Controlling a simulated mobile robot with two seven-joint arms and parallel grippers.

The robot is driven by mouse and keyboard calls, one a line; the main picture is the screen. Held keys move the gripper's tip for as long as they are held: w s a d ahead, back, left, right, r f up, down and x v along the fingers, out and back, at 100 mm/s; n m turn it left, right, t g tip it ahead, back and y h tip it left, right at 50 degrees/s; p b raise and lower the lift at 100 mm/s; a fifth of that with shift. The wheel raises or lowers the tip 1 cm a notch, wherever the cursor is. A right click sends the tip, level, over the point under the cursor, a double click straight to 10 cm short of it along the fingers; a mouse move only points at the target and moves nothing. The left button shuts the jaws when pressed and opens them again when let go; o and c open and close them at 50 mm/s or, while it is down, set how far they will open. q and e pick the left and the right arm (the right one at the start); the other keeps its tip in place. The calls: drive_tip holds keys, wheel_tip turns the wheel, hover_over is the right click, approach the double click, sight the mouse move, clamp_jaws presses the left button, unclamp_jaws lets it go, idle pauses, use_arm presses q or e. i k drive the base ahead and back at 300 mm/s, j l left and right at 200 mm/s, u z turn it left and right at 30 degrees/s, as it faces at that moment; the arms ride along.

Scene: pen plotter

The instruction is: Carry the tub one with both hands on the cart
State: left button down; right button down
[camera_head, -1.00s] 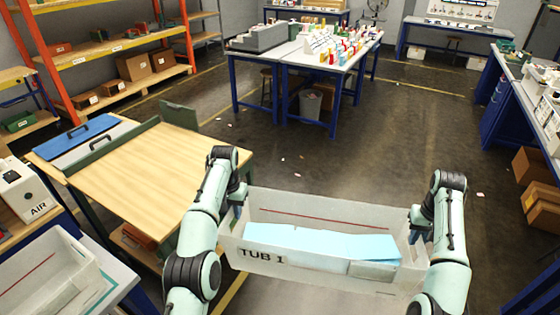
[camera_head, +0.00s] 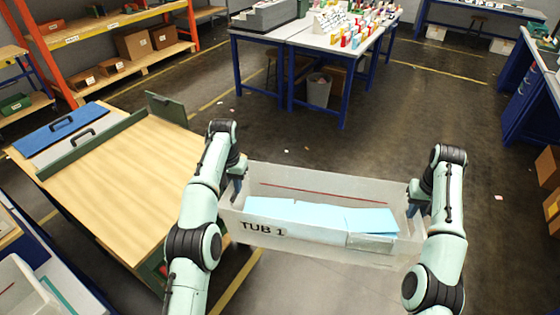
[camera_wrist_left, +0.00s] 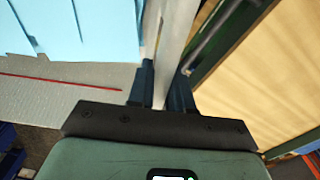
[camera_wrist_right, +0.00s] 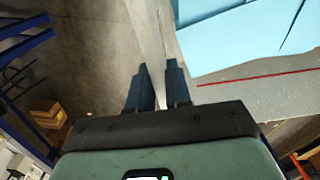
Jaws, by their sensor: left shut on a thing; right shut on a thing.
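The tub one, a grey open box lettered TUB 1 (camera_head: 290,248), hangs level between my arms in the head view, above the floor. Light blue sheets or packs (camera_head: 320,216) lie inside it, and a red line runs along its far inner wall. My left gripper (camera_head: 238,180) is shut on the tub's left end wall; the left wrist view shows the wall between its fingers (camera_wrist_left: 165,92). My right gripper (camera_head: 415,200) is shut on the right end wall, which shows between its fingers (camera_wrist_right: 160,90) in the right wrist view. The cart (camera_head: 125,185), with a wooden top, stands left of the tub.
Another grey tub (camera_head: 22,285) is at the lower left. Tables with a bin (camera_head: 318,90) stand ahead. Open floor lies between.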

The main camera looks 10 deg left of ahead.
sight(177, 190)
drive_tip(key=i+u, duration=0.35)
drive_tip(key=i, duration=0.35)
drive_tip(key=i+l+u, duration=0.1)
drive_tip(key=i+u, duration=0.2)
drive_tip(key=i, duration=0.45)
drive_tip(key=i+u, duration=0.2)
drive_tip(key=u, duration=1.55)
